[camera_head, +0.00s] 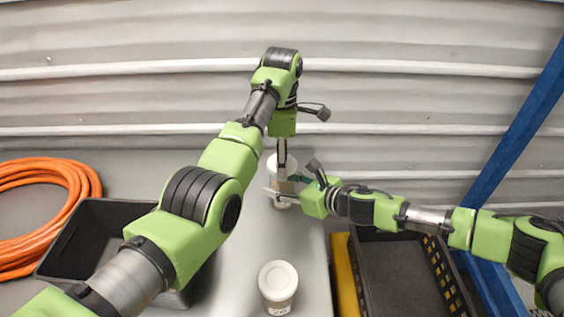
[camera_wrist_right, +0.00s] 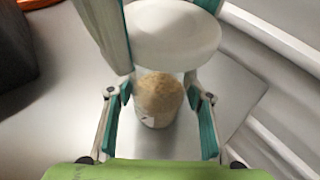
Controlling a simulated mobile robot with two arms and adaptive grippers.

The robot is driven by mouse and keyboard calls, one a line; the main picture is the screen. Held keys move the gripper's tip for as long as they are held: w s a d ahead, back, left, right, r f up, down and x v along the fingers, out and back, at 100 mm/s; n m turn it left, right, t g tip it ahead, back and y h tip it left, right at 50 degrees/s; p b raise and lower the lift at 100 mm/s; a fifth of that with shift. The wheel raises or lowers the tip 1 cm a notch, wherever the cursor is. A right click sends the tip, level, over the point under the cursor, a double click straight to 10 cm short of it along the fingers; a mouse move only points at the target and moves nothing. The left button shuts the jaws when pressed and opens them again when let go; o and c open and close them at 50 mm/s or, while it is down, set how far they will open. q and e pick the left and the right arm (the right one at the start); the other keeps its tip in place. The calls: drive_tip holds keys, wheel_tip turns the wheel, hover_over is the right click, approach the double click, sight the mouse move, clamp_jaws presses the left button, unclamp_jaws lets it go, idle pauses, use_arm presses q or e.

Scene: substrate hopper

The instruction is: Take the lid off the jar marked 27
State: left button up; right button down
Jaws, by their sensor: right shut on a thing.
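A clear jar (camera_wrist_right: 160,101) with tan grainy contents and a wide white lid (camera_wrist_right: 171,36) stands upright on the grey table. In the head view its lid (camera_head: 281,162) is partly hidden by the grippers. My right gripper (camera_head: 281,192) comes in from the right and is shut on the jar's body below the lid. My left gripper (camera_head: 282,160) points down from above at the lid. In the right wrist view its fingers show on two sides of the lid; whether they press on it is unclear. The jar's label is too small to read.
A second white-lidded jar (camera_head: 278,281) stands at the table's front, its label unclear. A black bin (camera_head: 77,232) and an orange hose coil (camera_head: 60,170) lie left. A black crate (camera_head: 437,287) and a blue post (camera_head: 514,130) are right. A corrugated wall stands behind.

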use_arm(q)
wheel_tip(320, 180, up, 3)
drive_tip(key=shift+r, duration=0.2)
use_arm(e)
drive_tip(key=c, duration=1)
unclamp_jaws()
